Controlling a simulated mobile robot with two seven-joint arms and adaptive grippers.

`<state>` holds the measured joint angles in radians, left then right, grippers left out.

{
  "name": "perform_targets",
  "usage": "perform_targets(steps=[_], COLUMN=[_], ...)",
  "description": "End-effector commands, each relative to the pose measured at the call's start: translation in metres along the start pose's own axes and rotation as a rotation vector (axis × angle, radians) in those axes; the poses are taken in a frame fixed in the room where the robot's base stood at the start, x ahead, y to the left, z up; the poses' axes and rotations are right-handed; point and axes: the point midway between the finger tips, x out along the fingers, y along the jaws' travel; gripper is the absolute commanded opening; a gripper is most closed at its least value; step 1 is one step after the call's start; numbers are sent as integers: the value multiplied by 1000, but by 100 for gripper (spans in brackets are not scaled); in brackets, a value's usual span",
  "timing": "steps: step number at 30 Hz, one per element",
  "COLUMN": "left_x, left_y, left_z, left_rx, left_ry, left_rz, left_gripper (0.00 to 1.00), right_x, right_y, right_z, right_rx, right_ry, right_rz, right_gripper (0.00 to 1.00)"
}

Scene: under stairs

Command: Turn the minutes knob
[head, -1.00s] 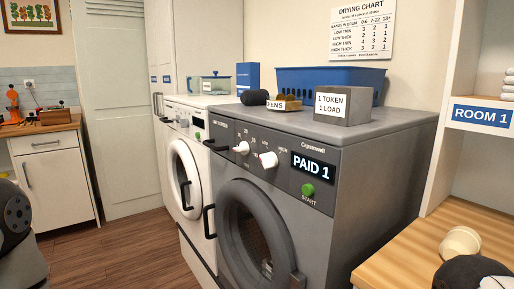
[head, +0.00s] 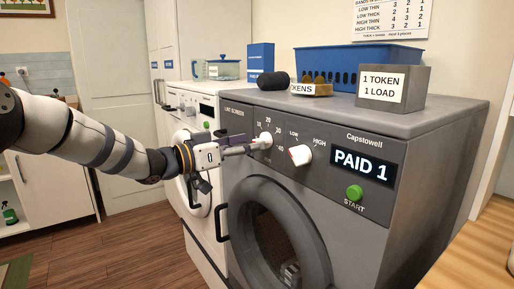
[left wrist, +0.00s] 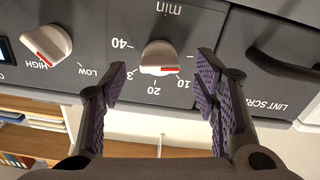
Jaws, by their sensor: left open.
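The minutes knob (head: 265,141) is white and sits on the grey dryer's front panel, among marks such as 10, 20 and 40. In the left wrist view the minutes knob (left wrist: 159,57) appears upside down under the word "min", with its red mark near the 10. My left gripper (head: 248,147) reaches in from the left to the panel. In the left wrist view my open left gripper (left wrist: 162,85) has its purple-padded fingers on either side of the knob, with gaps on both sides. My right gripper is not in view.
The LOW/HIGH knob (head: 300,155) is just right of the minutes knob. The display (head: 361,166) reads PAID 1, above the green start button (head: 355,192). A blue basket (head: 355,64) and a grey token box (head: 393,87) stand on top. The lint screen handle (left wrist: 280,65) is beside the fingers.

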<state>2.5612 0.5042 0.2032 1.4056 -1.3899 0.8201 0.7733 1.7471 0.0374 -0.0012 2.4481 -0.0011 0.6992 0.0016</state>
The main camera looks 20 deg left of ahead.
Motion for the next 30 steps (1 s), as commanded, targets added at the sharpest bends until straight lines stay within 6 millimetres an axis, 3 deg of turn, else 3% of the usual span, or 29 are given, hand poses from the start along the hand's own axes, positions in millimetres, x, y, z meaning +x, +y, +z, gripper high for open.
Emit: perform_targets(steps=[6, 13, 14, 20, 30], left_x=[25, 26, 26, 26, 25], left_y=[0, 1, 1, 1, 1], left_z=[1, -2, -2, -1, -2], left_rx=[1, 1, 1, 1, 37], left_ry=[-1, 1, 1, 0, 0], left_rz=[0, 0, 0, 0, 1], left_gripper=[55, 55, 53, 7, 7], right_x=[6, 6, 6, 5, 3], right_y=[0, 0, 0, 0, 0], right_z=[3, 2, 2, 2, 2], right_rx=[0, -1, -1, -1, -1], right_ry=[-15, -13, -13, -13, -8], right_rz=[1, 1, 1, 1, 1], right_gripper=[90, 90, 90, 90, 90])
